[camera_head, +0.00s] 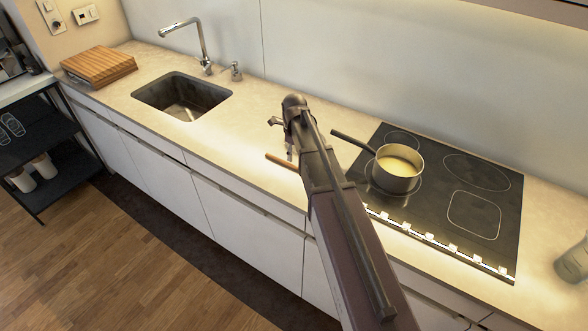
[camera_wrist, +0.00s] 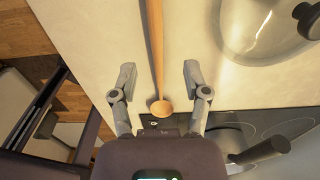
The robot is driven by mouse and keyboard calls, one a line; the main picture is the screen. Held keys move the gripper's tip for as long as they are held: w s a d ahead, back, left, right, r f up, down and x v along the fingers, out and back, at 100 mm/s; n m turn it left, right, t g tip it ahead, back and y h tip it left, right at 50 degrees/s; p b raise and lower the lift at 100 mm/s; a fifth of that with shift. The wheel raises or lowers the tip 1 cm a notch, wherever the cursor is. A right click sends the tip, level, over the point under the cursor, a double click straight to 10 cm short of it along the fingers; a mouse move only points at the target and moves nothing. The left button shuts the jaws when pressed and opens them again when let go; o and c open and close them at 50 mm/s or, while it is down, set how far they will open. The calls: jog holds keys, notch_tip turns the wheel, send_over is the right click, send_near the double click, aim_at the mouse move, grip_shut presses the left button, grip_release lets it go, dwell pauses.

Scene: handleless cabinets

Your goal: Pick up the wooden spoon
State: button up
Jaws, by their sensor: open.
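The wooden spoon (camera_wrist: 155,45) lies on the pale countertop in the wrist view, its handle running up out of the frame and its round bowl near my gripper's palm. In the head view a short wooden length of it (camera_head: 281,161) shows at the counter's front, and my arm hides the rest. My gripper (camera_wrist: 158,72) is open above the counter. Its two fingers are on either side of the spoon, apart from it, with nothing held. In the head view my gripper (camera_head: 289,150) is partly hidden by my wrist.
A saucepan (camera_head: 400,183) of yellow contents stands on the black cooktop (camera_head: 472,208), its handle pointing toward my arm. A clear, round, lid-like object (camera_wrist: 250,35) lies beside the spoon. A sink (camera_head: 160,92) and wooden boards (camera_head: 98,65) are to the left.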

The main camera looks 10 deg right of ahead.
aim_at(294, 165)
jog(key=shift+s+a+f+b, duration=0.1)
jog(key=shift+f+b, duration=1.2)
jog(key=shift+f, duration=0.05)
jog(key=shift+s+f+b, duration=0.1)
jog(key=shift+f+b, duration=1.2)
grip_shut()
